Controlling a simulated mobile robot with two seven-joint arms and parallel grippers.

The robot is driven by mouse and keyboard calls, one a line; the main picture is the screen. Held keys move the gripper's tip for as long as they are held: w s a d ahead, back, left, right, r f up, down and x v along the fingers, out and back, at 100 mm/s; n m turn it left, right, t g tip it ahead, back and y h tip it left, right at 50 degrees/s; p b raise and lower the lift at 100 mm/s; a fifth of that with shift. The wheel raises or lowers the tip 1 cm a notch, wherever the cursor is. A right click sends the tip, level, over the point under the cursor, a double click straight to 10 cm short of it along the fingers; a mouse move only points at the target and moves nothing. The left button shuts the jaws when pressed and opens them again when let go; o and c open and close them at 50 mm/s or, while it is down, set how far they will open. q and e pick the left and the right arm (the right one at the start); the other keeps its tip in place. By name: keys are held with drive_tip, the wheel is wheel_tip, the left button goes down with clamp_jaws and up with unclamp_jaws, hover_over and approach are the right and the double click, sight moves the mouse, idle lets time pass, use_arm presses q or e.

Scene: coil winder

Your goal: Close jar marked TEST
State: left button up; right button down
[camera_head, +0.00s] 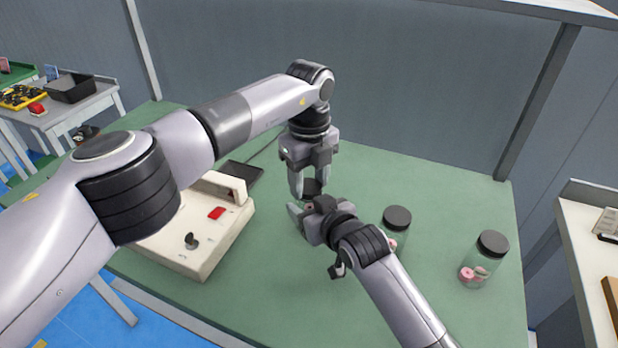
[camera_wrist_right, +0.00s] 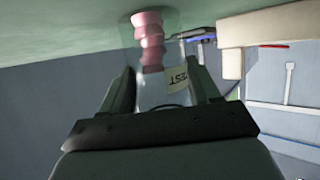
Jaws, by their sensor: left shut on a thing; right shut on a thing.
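The jar marked TEST is clear glass with pink rings inside; in the right wrist view the jar (camera_wrist_right: 160,92) stands between the fingers, with its TEST label (camera_wrist_right: 178,75) upside down. My right gripper (camera_head: 309,209) is shut on this jar, which is mostly hidden in the head view. My left gripper (camera_head: 311,182) points down above it and is shut on a dark round lid (camera_head: 312,187). The lid is right over the jar's top. I cannot tell whether it touches the rim.
Two other dark-lidded jars with pink rings stand right of my right gripper, a nearer-middle jar (camera_head: 397,218) and a right jar (camera_head: 489,250). A beige machine (camera_head: 200,235) with a red switch sits left on the green table (camera_head: 290,310). The table's front middle is clear.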

use_arm(q)
drive_tip(key=m, duration=2.7)
drive_tip(key=shift+m, duration=0.3)
drive_tip(key=o, duration=1.2)
drive_tip(key=shift+o, duration=0.2)
wheel_tip(320, 180, up, 12)
